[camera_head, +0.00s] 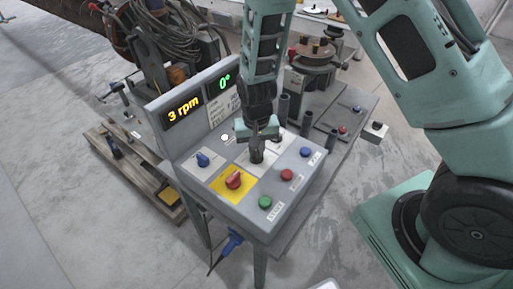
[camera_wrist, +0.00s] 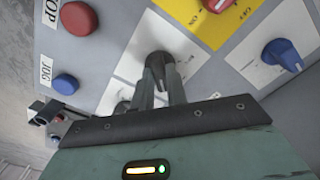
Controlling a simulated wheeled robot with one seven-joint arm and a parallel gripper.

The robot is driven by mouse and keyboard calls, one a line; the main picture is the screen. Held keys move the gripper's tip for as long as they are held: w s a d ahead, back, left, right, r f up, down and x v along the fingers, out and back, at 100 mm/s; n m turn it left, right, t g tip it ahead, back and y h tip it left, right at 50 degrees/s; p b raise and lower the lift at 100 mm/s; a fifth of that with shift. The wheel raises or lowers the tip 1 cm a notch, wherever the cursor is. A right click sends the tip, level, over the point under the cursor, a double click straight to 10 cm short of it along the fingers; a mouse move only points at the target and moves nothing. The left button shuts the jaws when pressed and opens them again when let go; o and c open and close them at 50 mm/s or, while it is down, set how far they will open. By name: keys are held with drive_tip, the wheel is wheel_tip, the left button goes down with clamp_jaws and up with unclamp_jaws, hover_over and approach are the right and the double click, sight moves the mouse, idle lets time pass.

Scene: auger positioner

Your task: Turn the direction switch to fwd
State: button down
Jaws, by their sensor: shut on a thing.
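The direction switch looks to be the dark rotary knob (camera_wrist: 160,59) on a white plate in the middle of the sloped control panel (camera_head: 217,201). In the wrist view a short light mark shows on the knob between the fingers. My gripper (camera_head: 257,149) comes down from above onto this knob. Its two fingers (camera_wrist: 161,84) stand on either side of the knob and are shut on it. The plate's lettering is mostly covered by my gripper, so I cannot read which position the knob points to.
A blue knob (camera_head: 203,160) and a red switch on yellow (camera_head: 234,180) lie left of my gripper. Green (camera_head: 265,202), red (camera_head: 287,175) and blue (camera_head: 305,152) buttons line the right side. Displays (camera_head: 184,109) behind read 3 rpm and 0°. Another plate (camera_wrist: 115,95) is partly hidden.

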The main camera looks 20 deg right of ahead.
sight(257, 151)
drive_tip(key=shift+m, duration=0.3)
drive_tip(key=c, duration=1.4)
unclamp_jaws()
wheel_tip(257, 151, up, 18)
drive_tip(key=b, duration=0.2)
drive_tip(key=shift+f, duration=0.25)
